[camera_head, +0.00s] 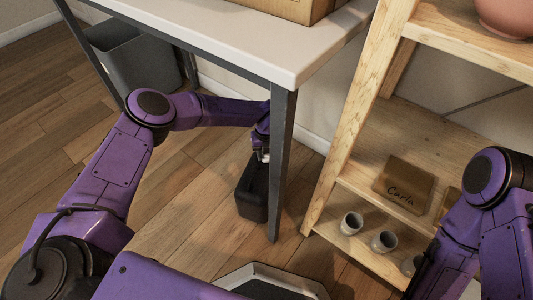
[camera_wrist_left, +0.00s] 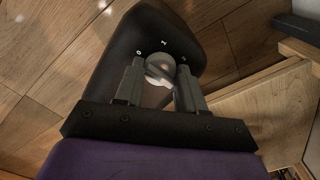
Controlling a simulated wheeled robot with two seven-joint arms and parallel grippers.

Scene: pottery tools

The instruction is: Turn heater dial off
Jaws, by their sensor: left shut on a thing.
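A black heater (camera_head: 251,199) stands upright on the wooden floor beside the table leg in the head view. In the left wrist view the heater's dark top (camera_wrist_left: 205,42) fills the upper middle, with a round light dial (camera_wrist_left: 162,70) and small white marks around it. My left gripper (camera_wrist_left: 160,88) is at the top of the heater, its two fingers on either side of the dial, shut on it. In the head view my left gripper (camera_head: 262,156) is small and partly hidden by the table leg. My right arm shows at the right edge; its gripper is out of view.
The white table (camera_head: 300,55) and its dark leg (camera_head: 281,165) stand close to my left arm. A wooden shelf (camera_head: 340,120) with several small cups (camera_head: 351,223) is at the right. A grey bin (camera_head: 130,55) stands behind the left arm. Floor to the left is clear.

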